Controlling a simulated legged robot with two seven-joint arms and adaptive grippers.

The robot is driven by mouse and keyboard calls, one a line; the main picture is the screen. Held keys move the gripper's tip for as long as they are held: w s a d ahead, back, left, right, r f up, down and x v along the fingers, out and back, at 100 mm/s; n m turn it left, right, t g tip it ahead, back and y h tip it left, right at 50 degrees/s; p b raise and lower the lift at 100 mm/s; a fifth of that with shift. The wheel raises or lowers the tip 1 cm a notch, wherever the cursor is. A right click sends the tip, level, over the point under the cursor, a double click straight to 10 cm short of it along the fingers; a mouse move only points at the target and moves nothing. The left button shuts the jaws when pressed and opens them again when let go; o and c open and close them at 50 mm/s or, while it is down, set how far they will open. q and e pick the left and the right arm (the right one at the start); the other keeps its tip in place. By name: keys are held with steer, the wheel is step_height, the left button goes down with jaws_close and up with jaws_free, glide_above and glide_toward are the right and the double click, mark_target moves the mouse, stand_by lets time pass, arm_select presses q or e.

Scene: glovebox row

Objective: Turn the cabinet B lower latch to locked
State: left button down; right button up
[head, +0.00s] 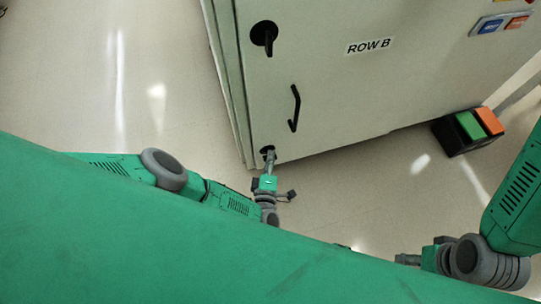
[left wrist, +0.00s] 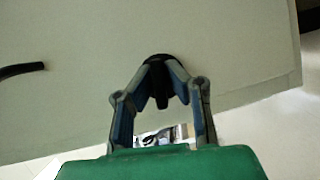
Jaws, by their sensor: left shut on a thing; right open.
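The cabinet marked ROW B (head: 345,90) fills the upper right of the head view. Its lower latch (head: 267,150) is a black round fitting near the bottom left corner of the door. My left gripper (head: 270,157) is at this latch and shut on its handle. In the left wrist view the fingertips (left wrist: 160,85) of the left gripper close on both sides of the dark latch handle (left wrist: 160,101). The fingers hide part of the latch, so its exact angle is hard to tell. My right gripper (head: 408,259) is at the lower right, open, away from the cabinet.
The upper latch (head: 265,36) has its handle pointing down. A black bar handle (head: 295,108) sits between the latches. A black box with green and orange tops (head: 468,130) stands on the floor right of the cabinet. The floor at left is clear.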

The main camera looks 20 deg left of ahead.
arm_select(q)
steer(key=m+g+p, duration=0.1)
steer(key=m, duration=0.2)
steer(key=shift+m+g+p, duration=0.3)
steer(key=shift+m+p, duration=0.05)
steer(key=shift+m, duration=0.05)
steer(key=m+g+y, duration=0.1)
steer(key=m, duration=0.2)
steer(key=shift+g+p, duration=0.35)
steer(key=shift+g, duration=0.05)
steer(key=m+g+y, duration=0.1)
steer(key=m, duration=0.1)
steer(key=shift+m, duration=0.3)
steer(key=shift+m+g+y+b, duration=0.75)
steer(key=shift+m+y, duration=0.15)
steer(key=shift+m, duration=0.4)
steer(key=c, duration=1.6)
jaws_free()
steer(key=shift+c, duration=0.2)
steer(key=v, duration=0.7)
steer(key=shift+s+d, duration=0.15)
steer(key=shift+s, duration=0.05)
